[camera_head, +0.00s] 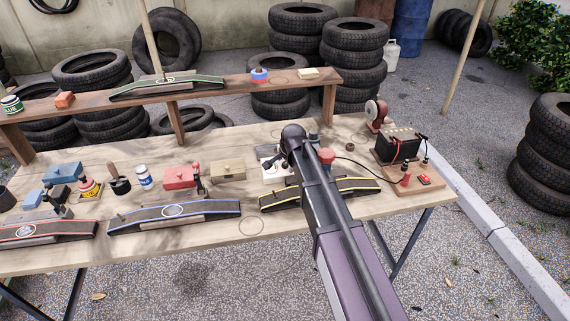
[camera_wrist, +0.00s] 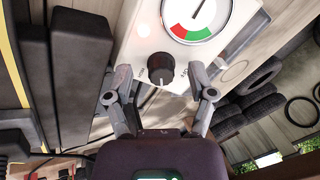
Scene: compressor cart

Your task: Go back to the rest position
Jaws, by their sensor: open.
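My gripper (camera_wrist: 158,88) is open in the wrist view, with one finger on each side of a black knob (camera_wrist: 160,68). The fingers look apart from the knob; how far they are from it in depth I cannot tell. The knob sits on a white box (camera_wrist: 137,42) with a round gauge (camera_wrist: 200,14) with red and green bands. In the head view my arm crosses the right half of the workbench (camera_head: 251,241), and the white box (camera_head: 270,168) shows partly behind it. My fingers are hidden there.
Ramps with blue (camera_head: 173,212) and yellow (camera_head: 280,199) edges lie along the bench front. A red case (camera_head: 179,177), a tan box (camera_head: 228,170) and a black battery (camera_head: 398,146) stand on the bench. A raised shelf (camera_head: 215,97) runs behind. Open pavement lies in front.

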